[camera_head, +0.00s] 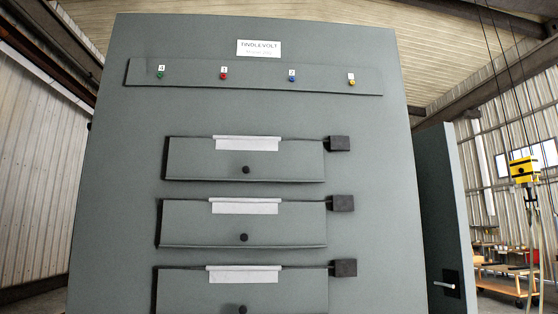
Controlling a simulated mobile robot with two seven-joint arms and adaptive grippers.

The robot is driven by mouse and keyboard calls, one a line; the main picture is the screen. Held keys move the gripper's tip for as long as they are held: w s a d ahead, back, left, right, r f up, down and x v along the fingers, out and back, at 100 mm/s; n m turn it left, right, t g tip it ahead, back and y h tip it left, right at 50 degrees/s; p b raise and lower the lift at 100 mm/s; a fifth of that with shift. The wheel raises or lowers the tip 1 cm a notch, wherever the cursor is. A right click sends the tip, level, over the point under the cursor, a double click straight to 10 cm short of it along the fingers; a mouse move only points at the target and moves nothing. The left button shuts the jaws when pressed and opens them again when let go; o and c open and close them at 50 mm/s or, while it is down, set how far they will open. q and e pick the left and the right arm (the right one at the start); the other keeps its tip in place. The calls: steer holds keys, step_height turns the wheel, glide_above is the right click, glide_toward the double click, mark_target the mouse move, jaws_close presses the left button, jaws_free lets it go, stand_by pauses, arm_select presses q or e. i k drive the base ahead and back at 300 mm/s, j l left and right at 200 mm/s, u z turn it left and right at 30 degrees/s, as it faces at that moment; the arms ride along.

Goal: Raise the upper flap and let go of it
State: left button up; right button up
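The grey enclosure front carries three flaps stacked one above another. The upper flap (200,160) is down against the panel, with a pale plate (247,143) at its top edge and a dark round knob (246,170) near its lower middle. A dark square block (340,143) sits at its upper right corner. The middle flap (200,226) and the lower flap (190,292) look alike and are also down; the lower one is cut by the bottom edge. Neither of my grippers shows.
Above the flaps a strip (300,78) carries green, red, blue and yellow numbered buttons under a name plate (259,48). A grey side panel or door (440,200) with a handle (445,285) stands at right.

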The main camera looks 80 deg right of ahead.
mark_target(216, 158)
steer(key=z, duration=2.55)
